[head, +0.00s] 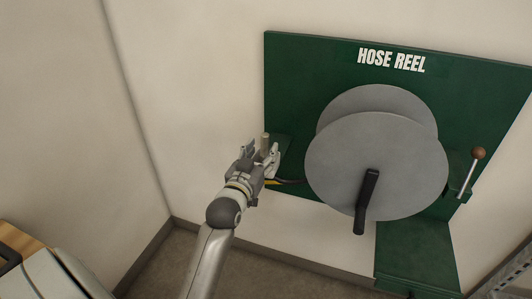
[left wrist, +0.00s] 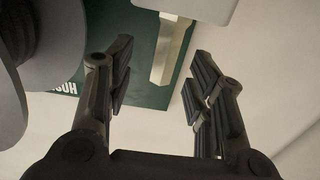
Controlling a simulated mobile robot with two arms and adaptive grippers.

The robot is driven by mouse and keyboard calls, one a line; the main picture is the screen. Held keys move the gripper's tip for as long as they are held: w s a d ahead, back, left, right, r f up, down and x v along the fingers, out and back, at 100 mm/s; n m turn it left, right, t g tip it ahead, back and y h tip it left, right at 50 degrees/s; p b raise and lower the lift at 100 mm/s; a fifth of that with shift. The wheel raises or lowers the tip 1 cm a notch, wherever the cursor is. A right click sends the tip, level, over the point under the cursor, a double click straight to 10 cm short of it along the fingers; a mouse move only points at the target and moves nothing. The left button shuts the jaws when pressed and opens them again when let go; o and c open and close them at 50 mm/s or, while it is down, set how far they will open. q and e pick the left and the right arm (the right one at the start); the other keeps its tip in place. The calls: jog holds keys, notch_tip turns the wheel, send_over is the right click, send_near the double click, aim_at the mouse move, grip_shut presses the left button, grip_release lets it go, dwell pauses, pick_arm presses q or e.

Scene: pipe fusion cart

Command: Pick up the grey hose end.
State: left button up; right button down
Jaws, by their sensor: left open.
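A short grey-beige upright piece, which looks like the hose end (head: 265,141), shows between the fingers of my left gripper (head: 261,152) in the head view, at the left edge of the green board. In the left wrist view a pale long piece, likely the same hose end (left wrist: 171,48), shows beyond and between the fingertips. My left gripper (left wrist: 160,75) is open, with a finger on each side and gaps to the piece. I see no contact. Its lower part is hidden in the head view by the gripper. My right gripper is not in view.
The green hose reel board (head: 290,72) carries a large grey reel (head: 375,150) with a black handle (head: 367,200), just right of my gripper. A brown-knobbed lever (head: 477,155) is at the right. A green ledge (head: 417,255) stands below. Open floor (head: 225,265) shows at bottom.

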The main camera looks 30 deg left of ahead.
aim_at(263, 146)
pick_arm(q)
jog(key=x, duration=0.3)
jog(key=shift+w+a+p, duration=0.25)
jog(key=shift+a+p, duration=0.1)
jog(key=shift+w+a+f, duration=0.1)
jog(key=shift+w, duration=0.45)
jog(key=shift+c, duration=0.3)
jog(key=c, duration=1)
grip_shut()
